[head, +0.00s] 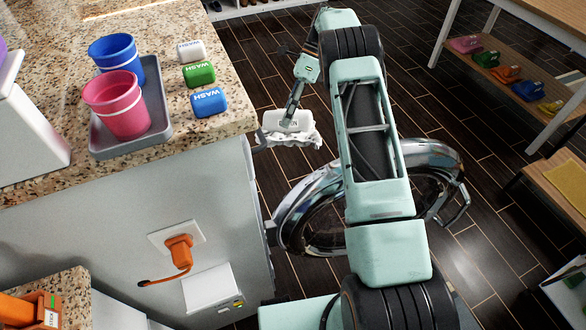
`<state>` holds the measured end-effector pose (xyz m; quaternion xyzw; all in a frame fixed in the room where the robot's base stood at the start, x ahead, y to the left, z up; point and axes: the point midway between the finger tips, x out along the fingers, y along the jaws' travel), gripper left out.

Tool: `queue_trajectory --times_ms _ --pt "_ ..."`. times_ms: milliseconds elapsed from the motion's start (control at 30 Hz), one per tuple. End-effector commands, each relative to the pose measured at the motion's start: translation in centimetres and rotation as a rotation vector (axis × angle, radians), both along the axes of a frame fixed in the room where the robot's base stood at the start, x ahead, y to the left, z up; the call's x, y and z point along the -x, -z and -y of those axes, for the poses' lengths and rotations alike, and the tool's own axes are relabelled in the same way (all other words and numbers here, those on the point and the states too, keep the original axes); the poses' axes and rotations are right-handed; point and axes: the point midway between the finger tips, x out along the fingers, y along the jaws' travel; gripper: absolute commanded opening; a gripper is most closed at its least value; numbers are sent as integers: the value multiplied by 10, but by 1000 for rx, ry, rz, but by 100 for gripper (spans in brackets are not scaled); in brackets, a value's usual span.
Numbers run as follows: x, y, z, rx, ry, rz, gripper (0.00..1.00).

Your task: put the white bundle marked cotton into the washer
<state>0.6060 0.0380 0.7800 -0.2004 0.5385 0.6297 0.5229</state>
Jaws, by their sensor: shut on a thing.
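The white bundle (303,139) hangs just off the right edge of the speckled counter, above the dark floor. Part of a letter mark shows on its top; the rest is covered. My gripper (289,124) is shut on the bundle from above. A round chrome and glass door (300,218), which looks like the washer's, stands swung out below and to the right of the bundle. My arm covers the door's middle. The washer's opening and drum are not in view.
On the counter (225,130) a grey tray (160,142) holds a blue cup (117,58) and a pink cup (117,104). White, green and blue WASH blocks (198,74) lie beside it. An orange plug (179,247) sits in the cabinet side. Shelves stand far right.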

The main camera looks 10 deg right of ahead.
Motion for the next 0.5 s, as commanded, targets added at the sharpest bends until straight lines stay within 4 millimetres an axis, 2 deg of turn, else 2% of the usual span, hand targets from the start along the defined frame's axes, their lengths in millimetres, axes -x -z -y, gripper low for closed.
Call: queue_trajectory --times_ms 33,100,300,500 --pt "-5 37 2 -9 93 -33 0" --pt "-12 67 3 -21 233 -77 0" --pt "-32 149 7 -91 616 -191 0" --pt "-50 216 15 -180 924 -263 0"
